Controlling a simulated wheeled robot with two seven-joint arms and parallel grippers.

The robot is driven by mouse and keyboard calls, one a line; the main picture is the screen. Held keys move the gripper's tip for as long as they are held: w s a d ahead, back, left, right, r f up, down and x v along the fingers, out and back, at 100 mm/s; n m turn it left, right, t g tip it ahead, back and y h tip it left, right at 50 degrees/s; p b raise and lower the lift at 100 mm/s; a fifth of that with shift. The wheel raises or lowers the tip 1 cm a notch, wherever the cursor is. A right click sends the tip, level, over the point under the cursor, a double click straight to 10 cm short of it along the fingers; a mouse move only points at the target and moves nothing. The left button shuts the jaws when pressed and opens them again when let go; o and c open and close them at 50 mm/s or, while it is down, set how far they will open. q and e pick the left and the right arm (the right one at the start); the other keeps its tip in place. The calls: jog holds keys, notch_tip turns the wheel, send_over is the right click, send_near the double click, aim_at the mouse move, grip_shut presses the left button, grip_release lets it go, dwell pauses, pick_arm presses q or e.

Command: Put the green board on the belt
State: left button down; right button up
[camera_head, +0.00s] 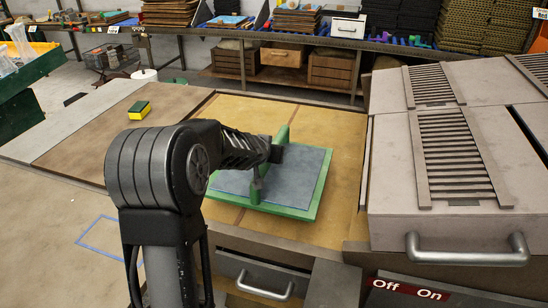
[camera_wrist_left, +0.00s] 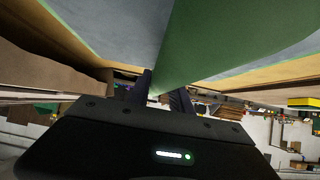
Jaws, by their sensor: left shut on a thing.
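The green board (camera_head: 316,190) has a green rim, a blue-grey top face and a raised green bar across it. It is over the yellow worktop, close to the grey machine; I cannot tell whether it touches the worktop. My left gripper (camera_head: 275,154) is shut on the bar, and its arm hides the board's left part. In the left wrist view the green bar (camera_wrist_left: 225,40) runs between the dark fingers (camera_wrist_left: 160,92). A flat brown strip (camera_head: 115,132), possibly the belt, lies left of the yellow worktop. My right gripper is not in view.
A yellow-green sponge (camera_head: 139,111) sits on the brown strip. The grey machine (camera_head: 465,190) with slatted vents and a handle stands close on the right. A loaded shelf (camera_head: 290,42) runs along the back. Part of the yellow worktop (camera_head: 240,108) behind the board is clear.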

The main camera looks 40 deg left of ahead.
aim_at(272, 168)
pick_arm(q)
jog(key=shift+w+d+f+b, duration=0.15)
jog(key=shift+f+b, duration=0.15)
jog(key=shift+f, duration=0.6)
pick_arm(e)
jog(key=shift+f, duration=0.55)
pick_arm(q)
jog(key=shift+f+b, duration=0.6)
jog(key=shift+f, duration=1.45)
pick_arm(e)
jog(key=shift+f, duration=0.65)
pick_arm(q)
jog(key=shift+f, duration=0.1)
jog(key=c, duration=1.2)
grip_release()
jog(key=shift+f, duration=0.1)
jog(key=shift+o, duration=0.2)
jog(key=shift+s, duration=0.25)
